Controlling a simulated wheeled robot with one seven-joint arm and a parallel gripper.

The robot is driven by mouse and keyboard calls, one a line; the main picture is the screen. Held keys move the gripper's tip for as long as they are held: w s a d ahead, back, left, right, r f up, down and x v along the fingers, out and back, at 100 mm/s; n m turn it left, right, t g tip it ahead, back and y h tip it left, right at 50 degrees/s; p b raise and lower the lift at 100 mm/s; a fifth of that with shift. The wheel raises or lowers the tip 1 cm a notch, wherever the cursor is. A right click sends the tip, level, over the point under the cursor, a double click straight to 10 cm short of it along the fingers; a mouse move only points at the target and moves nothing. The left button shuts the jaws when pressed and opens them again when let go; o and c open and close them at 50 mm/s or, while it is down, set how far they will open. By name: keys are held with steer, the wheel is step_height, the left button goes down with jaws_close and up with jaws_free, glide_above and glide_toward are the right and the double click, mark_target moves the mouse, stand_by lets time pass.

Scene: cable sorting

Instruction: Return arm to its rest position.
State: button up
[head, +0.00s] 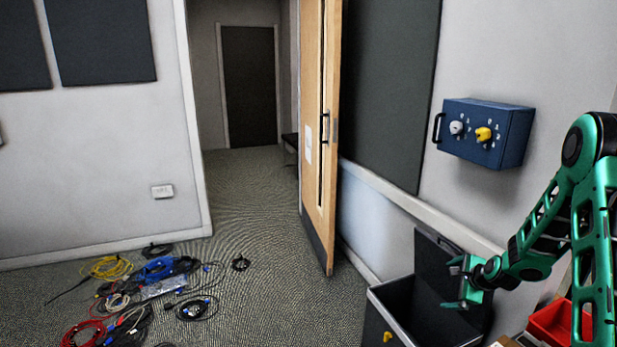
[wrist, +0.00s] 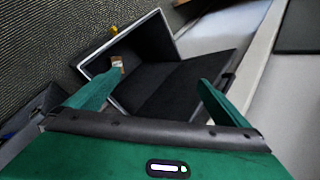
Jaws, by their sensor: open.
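My green arm (head: 560,215) reaches in from the right side of the head view, bent at the elbow. My gripper (head: 462,284) is open and empty, above an open dark case (head: 375,300) with a black inside and a raised lid. In the wrist view my gripper's two green fingers (wrist: 160,85) are spread apart, and the case (wrist: 152,40) lies beyond them. A small light-brown piece shows by the left fingertip in the wrist view; I cannot tell what it is.
Several coiled cables (head: 160,270) lie on the carpet at left. A wooden door (head: 318,130) stands open in the middle. A blue box (head: 487,132) with knobs hangs on the right wall. A red tray (head: 548,322) sits at the lower right. Carpet between cables and case is clear.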

steer(key=s+r+n+g+h, duration=0.1)
steer(key=s+r+n+g, duration=0.1)
steer(key=s+r+n, duration=0.5)
steer(key=s+r+n+g+h, duration=0.1)
steer(key=s+r+n+g, duration=0.1)
steer(key=s+r, duration=0.95)
steer(key=s+a+r+n+g, duration=0.2)
steer(key=s+n, duration=0.1)
steer(key=s, duration=1.1)
steer(key=s+a+r+n+g+y, duration=0.1)
steer(key=s+a+r+n+g, duration=0.1)
steer(key=s, duration=1.3)
steer(key=shift+a+r+n, duration=0.2)
steer(key=shift+a+n, duration=0.45)
steer(key=shift+n, duration=0.05)
steer(key=shift+w+f+g, duration=0.25)
steer(key=shift+w+g, duration=0.05)
steer(key=shift+w, duration=0.4)
